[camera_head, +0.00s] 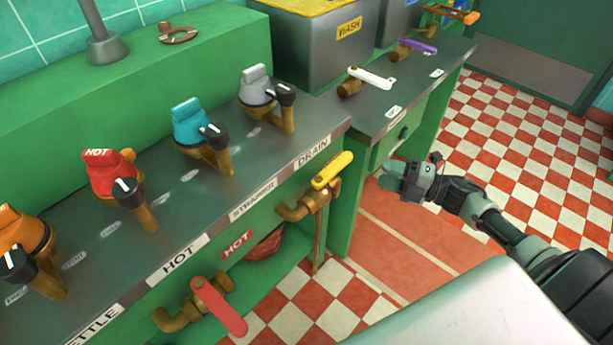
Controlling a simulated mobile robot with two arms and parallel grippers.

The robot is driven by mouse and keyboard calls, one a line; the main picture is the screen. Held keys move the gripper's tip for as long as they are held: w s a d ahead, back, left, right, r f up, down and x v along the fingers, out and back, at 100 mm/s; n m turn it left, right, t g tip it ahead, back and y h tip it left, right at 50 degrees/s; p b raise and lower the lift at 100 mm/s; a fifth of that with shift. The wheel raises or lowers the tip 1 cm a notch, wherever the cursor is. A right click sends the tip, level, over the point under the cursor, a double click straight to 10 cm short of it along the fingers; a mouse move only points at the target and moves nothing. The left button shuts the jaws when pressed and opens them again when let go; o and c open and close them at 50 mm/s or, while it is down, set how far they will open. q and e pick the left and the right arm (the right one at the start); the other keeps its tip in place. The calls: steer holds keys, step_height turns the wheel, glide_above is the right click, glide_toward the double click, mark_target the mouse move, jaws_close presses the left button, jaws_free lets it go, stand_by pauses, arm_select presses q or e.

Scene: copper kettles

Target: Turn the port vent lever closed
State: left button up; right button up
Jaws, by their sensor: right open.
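No label reading port vent is legible, so I cannot tell which lever it is. A yellow lever (333,170) sits on a brass pipe below the DRAIN label. A red lever (219,306) sits on a brass valve below the HOT label. On the farther counter are a white lever (372,78), a purple lever (417,46) and an orange lever (464,16). My right gripper (390,177) is open and empty, right of the yellow lever and apart from it, in front of the farther green cabinet. My left gripper is out of view.
Orange, red, blue and grey valves with black knobs (187,130) line the near counter (85,255). A metal WASH tank (318,45) stands behind. A pale rounded surface (480,310) fills the lower right. The checkered floor (530,150) is open at right.

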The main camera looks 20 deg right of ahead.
mark_target(348, 163)
steer(key=shift+n+g+y, duration=0.4)
steer(key=shift+n+y, duration=0.1)
steer(key=shift+n, duration=0.3)
steer(key=x, duration=1.2)
steer(key=shift+s+a+r, duration=0.2)
steer(key=shift+s+r, duration=0.05)
steer(key=shift+r, duration=0.15)
jaws_close()
